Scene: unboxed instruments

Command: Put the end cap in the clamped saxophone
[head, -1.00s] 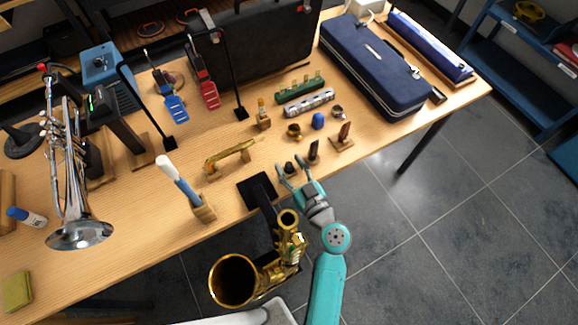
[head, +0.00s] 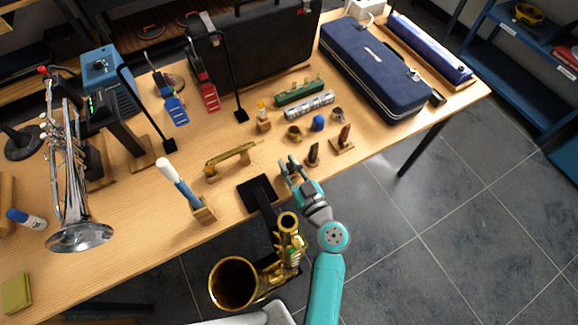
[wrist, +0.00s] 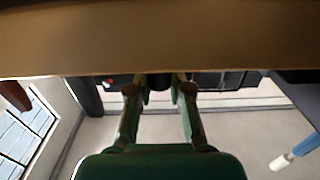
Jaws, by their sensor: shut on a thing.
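The brass saxophone (head: 288,248) is held on a dark clamp in front of the table's near edge. Its wide bell (head: 233,283) faces up at lower left, and its narrow open upper end (head: 287,221) faces up. My gripper (head: 289,166) is at the table's near edge, above and beyond the saxophone, apart from it. In the wrist view its two fingers (wrist: 159,88) are shut on a small dark piece, seemingly the end cap (wrist: 158,82). The piece is small and mostly hidden by the fingers in the head view.
The clamp's black base plate (head: 257,194) lies left of my gripper. Mouthpieces on stands (head: 313,156), a blue cap (head: 318,123) and brass rings stand to the right. A brush in a wooden block (head: 204,212) and a trumpet (head: 72,190) are left. Floor is clear at right.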

